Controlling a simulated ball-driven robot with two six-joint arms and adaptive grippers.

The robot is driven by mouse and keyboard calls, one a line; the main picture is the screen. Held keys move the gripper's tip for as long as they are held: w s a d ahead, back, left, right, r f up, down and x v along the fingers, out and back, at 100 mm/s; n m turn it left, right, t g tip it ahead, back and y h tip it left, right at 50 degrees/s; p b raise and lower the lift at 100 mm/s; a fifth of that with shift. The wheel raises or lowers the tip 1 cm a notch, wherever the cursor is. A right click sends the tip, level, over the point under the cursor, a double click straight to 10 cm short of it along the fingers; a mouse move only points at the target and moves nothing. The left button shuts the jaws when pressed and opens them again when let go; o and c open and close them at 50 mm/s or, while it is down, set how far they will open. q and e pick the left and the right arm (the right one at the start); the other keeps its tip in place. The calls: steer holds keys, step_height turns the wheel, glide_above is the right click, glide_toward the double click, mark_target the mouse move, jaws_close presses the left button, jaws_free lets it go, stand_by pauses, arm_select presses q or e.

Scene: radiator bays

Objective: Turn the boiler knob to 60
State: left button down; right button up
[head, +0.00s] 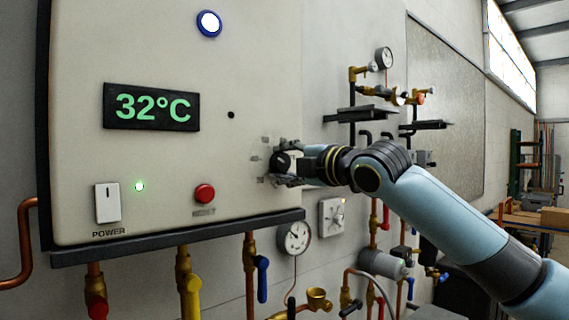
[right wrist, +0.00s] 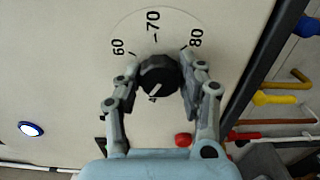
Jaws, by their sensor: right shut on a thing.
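The black boiler knob (right wrist: 158,76) sits on a pale dial marked 60, 70 and 80 in the right wrist view. A white mark shows on the knob's face, on the side away from these numbers. In the head view the knob (head: 281,163) is partly hidden by my gripper, at the right side of the cream boiler panel (head: 150,45). My right gripper (head: 286,162) is shut on the knob, with one finger on each side of it. The green display (head: 152,107) reads 32°C. My left gripper is not in view.
The panel also bears a white power switch (head: 107,203), a lit green lamp (head: 139,187), a red button (head: 205,193) and a blue-rimmed light (head: 209,23). Pipes and valves run below it. A gauge (head: 294,237) and a white wall dial (head: 332,217) are near my right arm.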

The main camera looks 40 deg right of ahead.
steer(key=m, duration=0.4)
steer(key=shift+f+m, duration=0.1)
steer(key=shift+m, duration=0.2)
steer(key=m, duration=0.3)
steer(key=shift+m, duration=0.4)
steer(key=m, duration=0.4)
steer(key=shift+f+m, duration=0.1)
steer(key=shift+m, duration=2.1)
steer(key=o, duration=1.2)
steer(key=shift+s, duration=0.1)
